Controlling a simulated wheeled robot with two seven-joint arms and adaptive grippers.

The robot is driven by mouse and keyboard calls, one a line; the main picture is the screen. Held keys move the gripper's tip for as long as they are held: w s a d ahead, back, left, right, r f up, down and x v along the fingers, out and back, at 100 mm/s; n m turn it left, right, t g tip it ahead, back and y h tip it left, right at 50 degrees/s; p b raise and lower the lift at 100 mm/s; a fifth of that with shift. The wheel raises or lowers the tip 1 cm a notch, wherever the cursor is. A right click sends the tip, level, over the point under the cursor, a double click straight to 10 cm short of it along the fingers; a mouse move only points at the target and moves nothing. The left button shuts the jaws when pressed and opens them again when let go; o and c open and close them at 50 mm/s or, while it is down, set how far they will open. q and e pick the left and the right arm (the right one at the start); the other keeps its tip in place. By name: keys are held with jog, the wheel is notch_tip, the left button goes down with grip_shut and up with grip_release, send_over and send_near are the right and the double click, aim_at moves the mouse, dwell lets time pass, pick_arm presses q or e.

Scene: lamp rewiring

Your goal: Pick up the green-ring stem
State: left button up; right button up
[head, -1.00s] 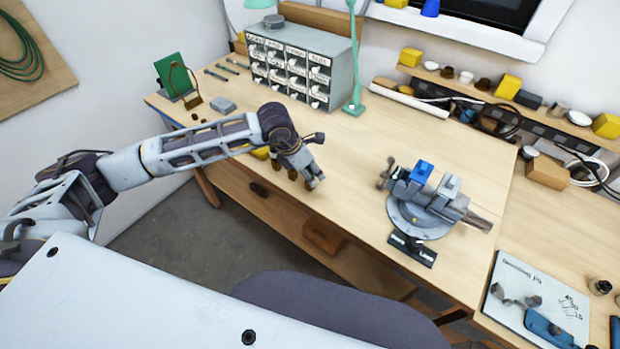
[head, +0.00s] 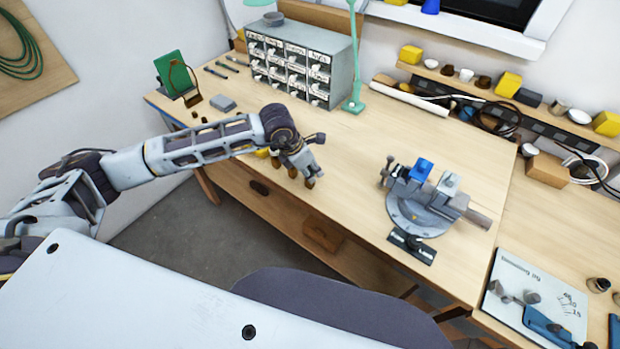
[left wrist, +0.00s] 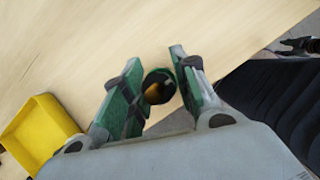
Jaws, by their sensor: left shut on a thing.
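The green-ring stem (left wrist: 159,86) shows in the left wrist view as a dark round piece with a green rim and a brass-coloured middle. It sits between the green finger pads of my left gripper (left wrist: 152,88), which is shut on it. In the head view my left gripper (head: 296,172) is at the front edge of the workbench, left of the vise. The stem cannot be made out clearly there.
The vise (head: 420,212) stands on the workbench (head: 345,150) to the right. A drawer cabinet (head: 335,65) and a green lamp stand (head: 354,104) are behind. A yellow tray (left wrist: 40,128) lies left of the gripper in the wrist view. The bench between gripper and vise is clear.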

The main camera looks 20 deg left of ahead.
pick_arm(q)
jog(key=shift+r, duration=0.15)
grip_shut()
jog(key=shift+r+b, duration=0.3)
jog(key=shift+r, duration=0.55)
notch_tip(320, 180, up, 7)
jog(key=shift+f+b, duration=0.15)
jog(key=shift+b, duration=0.7)
jog(key=shift+r, duration=0.7)
